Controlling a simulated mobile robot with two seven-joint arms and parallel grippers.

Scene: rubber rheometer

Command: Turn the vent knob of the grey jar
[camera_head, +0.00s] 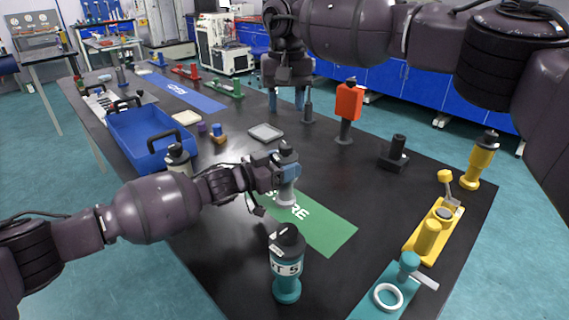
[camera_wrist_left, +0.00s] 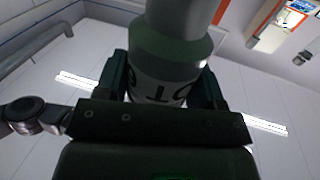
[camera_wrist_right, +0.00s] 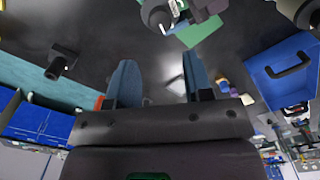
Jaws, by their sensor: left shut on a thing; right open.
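The grey jar (camera_head: 287,196) stands upright on the green mat, with a dark cap (camera_head: 287,150) on top. My left gripper (camera_head: 284,172) is shut around its upper body from the left. In the left wrist view the labelled jar (camera_wrist_left: 178,45) sits between the fingers. My right gripper (camera_head: 287,98) is open and empty above the table, farther back than the jar. In the right wrist view its fingers (camera_wrist_right: 160,85) are spread, and the jar top (camera_wrist_right: 155,14) shows beyond them. The vent knob is too small to tell apart from the cap.
A teal jar (camera_head: 286,278) stands in front of the mat (camera_head: 335,232). A blue crate (camera_head: 150,150) and another dark-capped jar (camera_head: 178,160) are at left. A red item on a stand (camera_head: 348,103), a black stand (camera_head: 395,155) and yellow and teal fixtures (camera_head: 428,240) are at right.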

